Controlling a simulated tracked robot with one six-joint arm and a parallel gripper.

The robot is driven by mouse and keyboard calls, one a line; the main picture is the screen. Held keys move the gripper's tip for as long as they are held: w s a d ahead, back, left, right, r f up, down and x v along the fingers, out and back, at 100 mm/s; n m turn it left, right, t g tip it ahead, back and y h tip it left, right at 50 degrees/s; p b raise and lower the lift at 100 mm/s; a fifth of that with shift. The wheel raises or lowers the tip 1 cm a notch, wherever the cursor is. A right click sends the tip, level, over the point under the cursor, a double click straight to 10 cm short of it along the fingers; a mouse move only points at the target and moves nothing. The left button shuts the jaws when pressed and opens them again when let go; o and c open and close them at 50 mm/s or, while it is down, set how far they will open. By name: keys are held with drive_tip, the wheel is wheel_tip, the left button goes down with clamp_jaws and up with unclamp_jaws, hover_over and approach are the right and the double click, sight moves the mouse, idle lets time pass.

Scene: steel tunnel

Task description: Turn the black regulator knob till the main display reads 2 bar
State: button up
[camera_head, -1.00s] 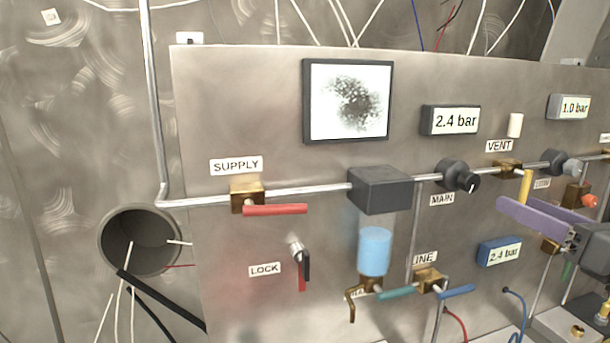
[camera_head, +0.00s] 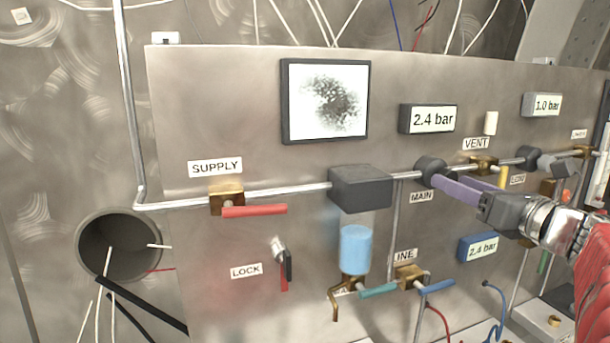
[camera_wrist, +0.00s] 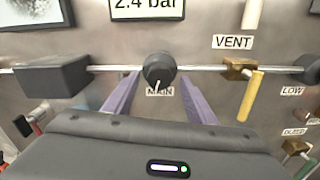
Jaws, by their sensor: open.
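The black regulator knob (camera_wrist: 159,70), above the MAIN label, sits on the horizontal pipe, with a white pointer mark on its lower face. In the head view the regulator (camera_head: 430,171) is partly hidden behind my gripper's fingers. The main display (camera_head: 428,119) above it reads 2.4 bar; its lower part also shows in the wrist view (camera_wrist: 147,7). My gripper (camera_head: 436,180) has purple fingers and is open. In the wrist view its fingers (camera_wrist: 160,84) point at the knob, one on each side, with gaps visible; I cannot tell whether either touches it.
A yellow-handled VENT valve (camera_wrist: 241,72) is close on the right. A dark grey block (camera_head: 360,188) is on the pipe to the left. A second regulator (camera_head: 527,157) and its 1.0 bar display (camera_head: 541,105) are farther right. A blue display (camera_head: 478,247) below reads 2.4 bar.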

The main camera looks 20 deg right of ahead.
drive_tip(key=shift+w, duration=0.15)
drive_tip(key=shift+c, duration=0.6)
drive_tip(key=c, duration=0.9)
